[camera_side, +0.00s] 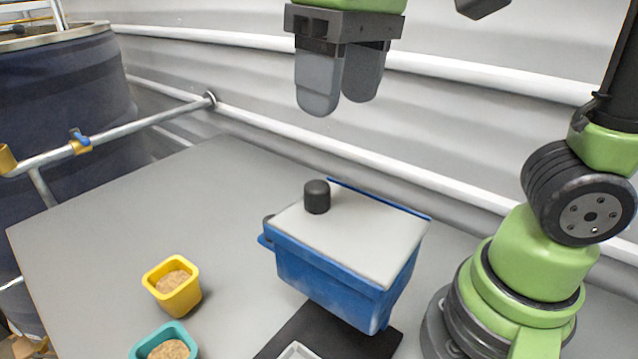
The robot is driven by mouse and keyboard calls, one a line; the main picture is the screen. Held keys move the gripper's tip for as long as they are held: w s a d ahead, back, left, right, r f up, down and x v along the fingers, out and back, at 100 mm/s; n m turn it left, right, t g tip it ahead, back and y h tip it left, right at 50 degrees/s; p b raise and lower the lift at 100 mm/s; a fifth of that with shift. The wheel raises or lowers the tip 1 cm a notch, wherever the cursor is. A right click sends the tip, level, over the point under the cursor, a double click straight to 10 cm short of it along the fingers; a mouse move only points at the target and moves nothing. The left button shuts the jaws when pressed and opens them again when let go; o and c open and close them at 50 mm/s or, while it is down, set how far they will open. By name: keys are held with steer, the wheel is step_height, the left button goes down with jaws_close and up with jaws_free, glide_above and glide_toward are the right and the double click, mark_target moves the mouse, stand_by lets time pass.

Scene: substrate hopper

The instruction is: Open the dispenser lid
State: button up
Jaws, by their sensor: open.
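The dispenser (335,278) is a blue box standing on the grey table, right of the middle. Its light grey lid (362,235) lies shut on top. A black cylindrical knob (317,197) stands upright on the lid near its left corner. My gripper (341,100) hangs above the dispenser, fingers pointing down, open and empty. Its fingertips are well apart from the knob and lid. The inside of the dispenser is hidden by the lid.
A yellow cup (173,287) and a teal cup (165,343), both with tan grains, stand left of the dispenser. A black mat (318,335) with a light tray (297,351) lies in front. The table (130,215) is clear at the back left. Pipes run along the wall.

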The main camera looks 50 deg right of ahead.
mark_target(317, 185)
steer(key=shift+w+a+f+g+h, duration=0.15)
steer(key=shift+w+a+g, duration=0.1)
steer(key=shift+a, duration=0.2)
steer(key=shift+w+a+f+g+h, duration=0.15)
steer(key=shift+w+a, duration=0.1)
steer(key=shift+a, duration=0.3)
step_height(317, 185, down, 10)
steer(key=shift+r, duration=0.1)
